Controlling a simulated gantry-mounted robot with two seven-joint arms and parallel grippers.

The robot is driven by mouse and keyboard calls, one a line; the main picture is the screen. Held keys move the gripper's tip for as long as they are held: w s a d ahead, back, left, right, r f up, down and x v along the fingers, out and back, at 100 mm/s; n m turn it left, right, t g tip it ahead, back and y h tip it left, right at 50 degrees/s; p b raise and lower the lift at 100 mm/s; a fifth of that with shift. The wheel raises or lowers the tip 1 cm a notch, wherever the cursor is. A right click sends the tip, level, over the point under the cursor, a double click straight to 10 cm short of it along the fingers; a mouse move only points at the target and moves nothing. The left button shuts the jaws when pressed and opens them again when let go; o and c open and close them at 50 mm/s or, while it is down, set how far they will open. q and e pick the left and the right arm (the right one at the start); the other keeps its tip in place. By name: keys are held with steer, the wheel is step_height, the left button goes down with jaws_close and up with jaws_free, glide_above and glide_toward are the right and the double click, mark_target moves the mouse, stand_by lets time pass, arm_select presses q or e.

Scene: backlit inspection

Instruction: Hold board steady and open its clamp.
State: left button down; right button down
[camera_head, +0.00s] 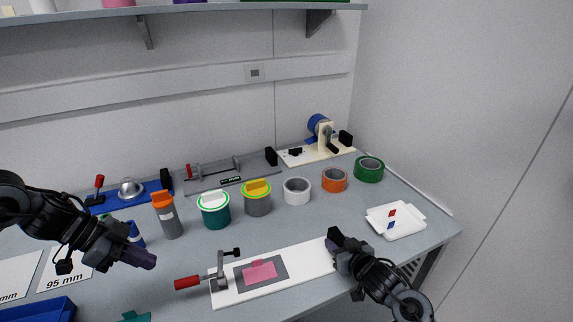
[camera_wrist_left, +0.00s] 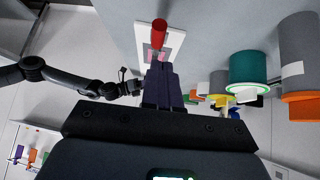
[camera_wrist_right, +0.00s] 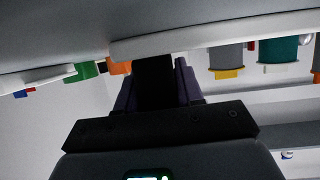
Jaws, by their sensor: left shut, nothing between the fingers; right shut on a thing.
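A white board (camera_head: 302,261) lies on the table and carries a grey sheet with a pink piece (camera_head: 260,271) on it. A toggle clamp (camera_head: 222,268) with a red handle (camera_head: 187,282) stands at the board's left end; its handle points left, and its black-tipped arm is near the sheet's far side. My right gripper (camera_head: 333,245) is shut on the board's right end. In the right wrist view the board (camera_wrist_right: 220,32) runs along its fingers. My left gripper (camera_head: 150,261) is shut and empty, left of the red handle and apart from it. The handle also shows in the left wrist view (camera_wrist_left: 159,32).
Behind the board stand a grey bottle with an orange cap (camera_head: 168,216), a teal can (camera_head: 214,211), a grey can (camera_head: 257,199) and tape rolls (camera_head: 334,180). A white tray (camera_head: 396,222) is at right. A blue bin (camera_head: 40,310) is at front left.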

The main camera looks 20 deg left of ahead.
steer(key=shift+f, duration=0.15)
steer(key=c, duration=0.6)
jaws_free()
steer(key=shift+c, duration=0.2)
steer(key=shift+s+d, duration=0.1)
steer(key=shift+s, duration=0.05)
